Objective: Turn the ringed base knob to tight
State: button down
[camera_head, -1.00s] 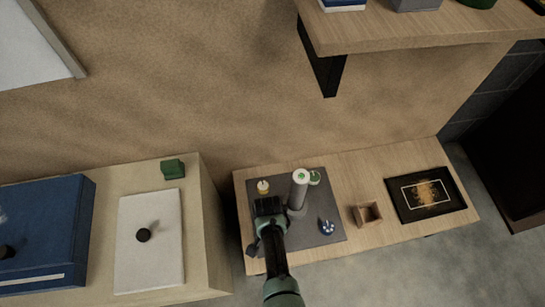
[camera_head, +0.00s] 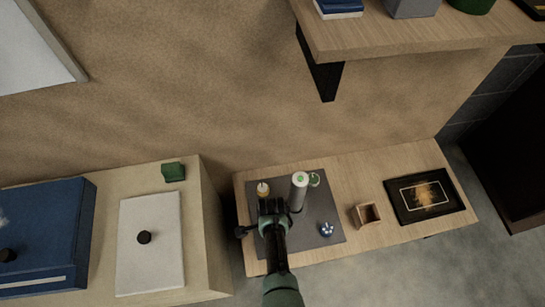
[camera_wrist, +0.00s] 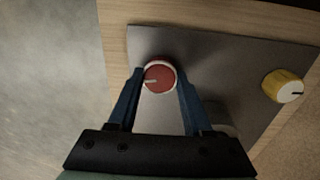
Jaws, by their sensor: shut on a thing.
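In the wrist view a red knob with a pale ring (camera_wrist: 160,78) sits on a grey plate (camera_wrist: 225,65). Its white pointer mark points left in that view. My gripper (camera_wrist: 159,73) is shut on the knob, one blue finger on each side. In the head view my gripper (camera_head: 271,205) is over the left part of the plate (camera_head: 318,207) and hides the red knob. A yellow knob (camera_wrist: 284,86) with a dark mark stands apart to the right in the wrist view; it also shows behind my gripper in the head view (camera_head: 263,187).
A grey post (camera_head: 299,192) with a green-marked top stands close right of my gripper. A green knob (camera_head: 315,178) and a blue knob (camera_head: 327,230) are on the plate. A wooden box (camera_head: 366,215) and a black framed panel (camera_head: 425,196) lie further right. A shelf (camera_head: 400,40) overhangs.

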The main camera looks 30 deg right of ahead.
jog(key=shift+m, duration=0.3)
jog(key=shift+c, duration=1.6)
grip_release()
jog(key=shift+r, duration=0.1)
notch_tip(320, 180, up, 13)
jog(key=p, duration=0.7)
jog(key=shift+w, duration=0.25)
jog(key=shift+d, duration=0.1)
jog(key=shift+f, duration=0.2)
